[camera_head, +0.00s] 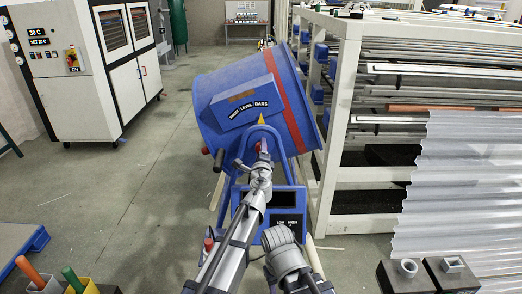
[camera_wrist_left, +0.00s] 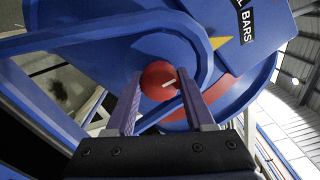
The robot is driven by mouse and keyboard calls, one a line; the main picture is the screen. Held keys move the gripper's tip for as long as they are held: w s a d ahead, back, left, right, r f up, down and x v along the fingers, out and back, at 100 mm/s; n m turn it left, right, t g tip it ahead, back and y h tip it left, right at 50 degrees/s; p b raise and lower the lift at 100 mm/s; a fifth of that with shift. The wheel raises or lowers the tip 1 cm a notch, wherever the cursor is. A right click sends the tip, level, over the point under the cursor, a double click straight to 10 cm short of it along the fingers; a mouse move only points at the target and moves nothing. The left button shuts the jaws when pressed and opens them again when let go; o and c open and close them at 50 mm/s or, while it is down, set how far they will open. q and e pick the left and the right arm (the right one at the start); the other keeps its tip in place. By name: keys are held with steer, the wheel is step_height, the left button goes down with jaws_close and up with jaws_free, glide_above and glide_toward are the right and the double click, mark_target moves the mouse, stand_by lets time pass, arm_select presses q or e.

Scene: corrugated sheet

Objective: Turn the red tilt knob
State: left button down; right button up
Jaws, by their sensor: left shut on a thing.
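The red tilt knob (camera_head: 257,147) sits on the pivot of a blue tilted drum machine (camera_head: 205,95). A yellow pointer (camera_head: 261,119) stands just above it. In the left wrist view the knob (camera_wrist_left: 154,78) is round, with a short white mark on its right side. My left gripper (camera_head: 263,157) is at the knob, and its two fingers (camera_wrist_left: 160,103) stand on either side of it, shut on it. The fingers partly hide the knob in the head view. My right arm shows low in the head view, but its fingers do not.
A blue panel labelled "LOW" and "HIGH" (camera_head: 284,215) is below the drum. A white rack (camera_head: 340,130) with bars and corrugated sheet (camera_head: 455,190) stands close on the right. A white cabinet (camera_head: 60,95) is at the far left.

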arm_select(q)
steer(key=shift+m, duration=0.9)
steer(key=shift+c, duration=1.3)
jaws_free()
steer(key=shift+s, duration=0.1)
steer(key=s, duration=0.7)
steer(key=shift+s, duration=0.3)
arm_select(e)
steer(key=shift+s+d, duration=0.6)
steer(key=shift+s, duration=0.25)
